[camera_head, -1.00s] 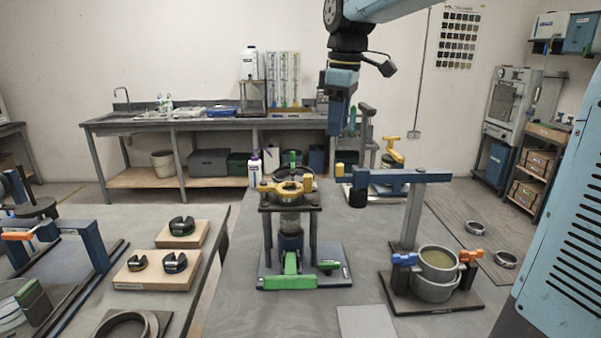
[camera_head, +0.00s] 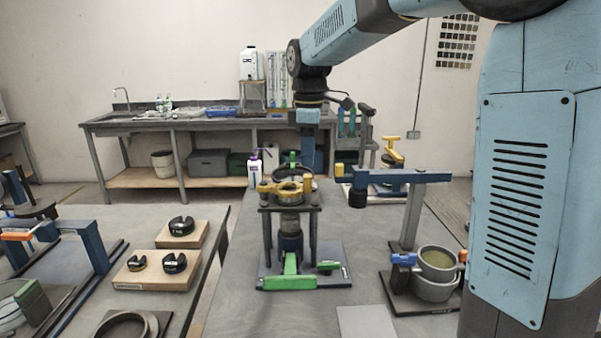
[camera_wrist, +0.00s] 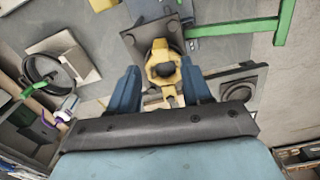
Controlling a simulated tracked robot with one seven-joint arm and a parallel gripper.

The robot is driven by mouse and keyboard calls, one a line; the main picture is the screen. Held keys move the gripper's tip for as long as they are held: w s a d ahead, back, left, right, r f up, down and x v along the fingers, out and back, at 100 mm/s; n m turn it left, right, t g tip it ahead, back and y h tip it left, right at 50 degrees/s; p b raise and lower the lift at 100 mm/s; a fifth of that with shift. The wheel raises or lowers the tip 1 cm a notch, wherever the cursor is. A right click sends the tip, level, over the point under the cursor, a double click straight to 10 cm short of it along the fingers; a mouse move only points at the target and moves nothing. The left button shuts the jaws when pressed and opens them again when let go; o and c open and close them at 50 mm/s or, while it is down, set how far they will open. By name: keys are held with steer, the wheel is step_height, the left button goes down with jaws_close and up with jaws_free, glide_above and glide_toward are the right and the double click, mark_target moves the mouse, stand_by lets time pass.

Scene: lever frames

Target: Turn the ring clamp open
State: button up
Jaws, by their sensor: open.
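A yellow ring clamp (camera_head: 289,188) sits on top of a dark four-legged stand in the middle of the bench in the head view. A green lever bar (camera_head: 290,270) lies at the stand's foot. My gripper (camera_head: 308,160) hangs pointing down, just above and a little right of the clamp in the picture; their separation in depth is unclear. In the wrist view my open gripper (camera_wrist: 160,68) has one blue finger on each side of a yellow part (camera_wrist: 163,58) with a dark round centre. I cannot tell if the fingers touch it, or if it is the same clamp.
Wooden blocks with black rings (camera_head: 155,270) lie at the left. A white bottle with a purple top (camera_head: 255,170) stands behind. A grey plate (camera_head: 367,322) lies in front.

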mark_target(308, 175)
steer(key=shift+f, duration=2.65)
jaws_close()
